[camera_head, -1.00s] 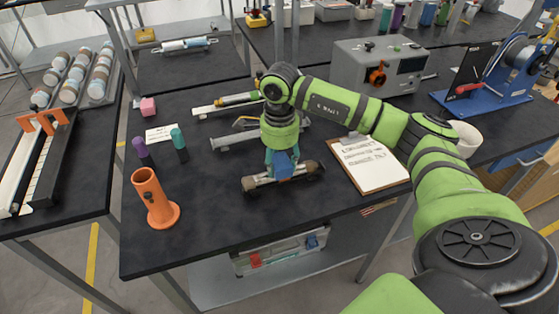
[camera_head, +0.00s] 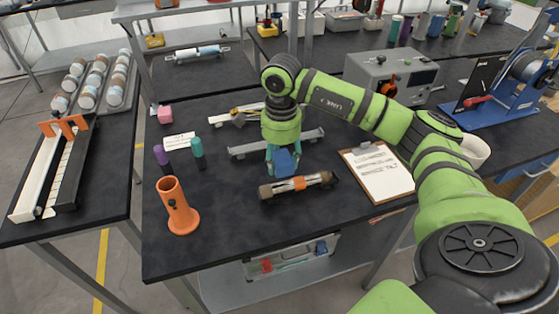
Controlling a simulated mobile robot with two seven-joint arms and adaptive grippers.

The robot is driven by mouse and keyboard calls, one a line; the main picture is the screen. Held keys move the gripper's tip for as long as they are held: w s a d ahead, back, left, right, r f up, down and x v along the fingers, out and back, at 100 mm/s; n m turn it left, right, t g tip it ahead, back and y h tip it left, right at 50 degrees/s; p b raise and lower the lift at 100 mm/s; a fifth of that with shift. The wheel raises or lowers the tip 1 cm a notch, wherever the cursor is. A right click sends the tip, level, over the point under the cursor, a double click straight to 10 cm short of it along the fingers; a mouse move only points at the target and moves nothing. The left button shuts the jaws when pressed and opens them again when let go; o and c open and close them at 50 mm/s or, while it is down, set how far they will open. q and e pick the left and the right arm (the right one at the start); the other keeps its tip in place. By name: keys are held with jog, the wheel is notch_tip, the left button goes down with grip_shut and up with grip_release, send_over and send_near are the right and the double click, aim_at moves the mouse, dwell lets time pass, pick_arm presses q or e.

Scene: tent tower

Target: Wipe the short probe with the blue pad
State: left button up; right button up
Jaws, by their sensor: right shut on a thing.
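A short cylinder with brown and pale parts, dark ends and an orange band, seemingly the short probe (camera_head: 319,180), lies on the near part of the black bench. My right gripper (camera_head: 284,153) points down just behind it, its fingers shut on the blue pad (camera_head: 286,164). The pad is at the far side of the cylinder, near its middle. I cannot tell whether they touch. My left gripper is out of view.
An orange upright tube (camera_head: 177,206) and purple-capped (camera_head: 162,158) and teal-capped (camera_head: 198,153) containers stand left. A clipboard (camera_head: 378,173) lies right. A grey rail (camera_head: 248,151) lies behind my gripper.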

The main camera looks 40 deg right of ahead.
jog(key=shift+r+p, duration=0.5)
jog(key=shift+r, duration=0.7)
jog(key=shift+a, duration=0.1)
